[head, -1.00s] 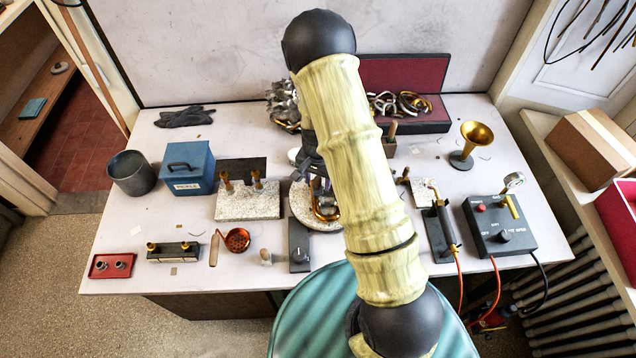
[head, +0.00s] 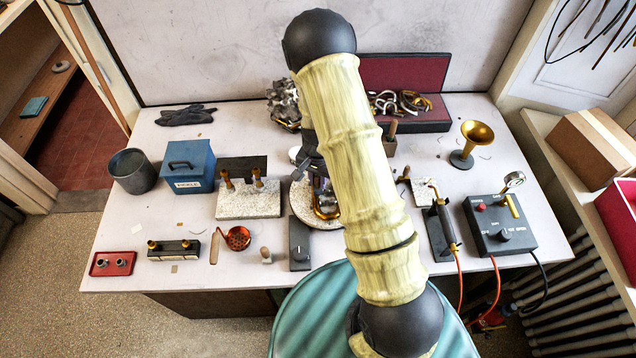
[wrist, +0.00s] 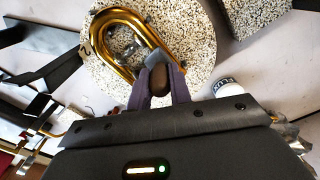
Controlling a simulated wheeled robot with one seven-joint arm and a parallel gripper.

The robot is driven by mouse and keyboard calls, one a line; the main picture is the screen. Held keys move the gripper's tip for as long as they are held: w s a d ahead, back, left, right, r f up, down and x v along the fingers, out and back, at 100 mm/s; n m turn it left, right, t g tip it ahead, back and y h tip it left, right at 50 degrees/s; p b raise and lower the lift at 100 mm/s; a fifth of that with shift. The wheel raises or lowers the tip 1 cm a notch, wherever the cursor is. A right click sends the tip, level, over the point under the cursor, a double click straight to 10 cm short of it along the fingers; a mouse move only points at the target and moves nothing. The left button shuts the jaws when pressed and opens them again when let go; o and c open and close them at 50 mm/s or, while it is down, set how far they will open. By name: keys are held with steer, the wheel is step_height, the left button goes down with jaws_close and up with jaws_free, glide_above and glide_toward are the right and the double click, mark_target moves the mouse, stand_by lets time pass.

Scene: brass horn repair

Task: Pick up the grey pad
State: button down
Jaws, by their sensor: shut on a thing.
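My gripper (wrist: 158,88) shows in the wrist view with its two dark fingers closed on a small grey pad (wrist: 156,58), which sticks out past the fingertips. A brown patch shows between the fingers. The pad is over the round speckled stone disc (wrist: 190,28), beside the bent brass tube (wrist: 122,20). I cannot tell whether the pad touches the disc or the tube. In the head view my arm hides most of the gripper and the pad; the brass tube (head: 326,206) shows on the disc, left of my arm.
A white jar (wrist: 228,88) stands close to the gripper's right in the wrist view. A speckled block with brass posts (head: 248,205), a blue box (head: 188,167) and a dark control box (head: 500,226) stand on the bench. A red-lined case (head: 402,75) lies open behind.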

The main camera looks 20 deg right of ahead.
step_height(320, 180, up, 10)
steer(key=shift+r+b, duration=0.1)
steer(key=shift+b, duration=1.15)
steer(key=shift+w+d, duration=0.1)
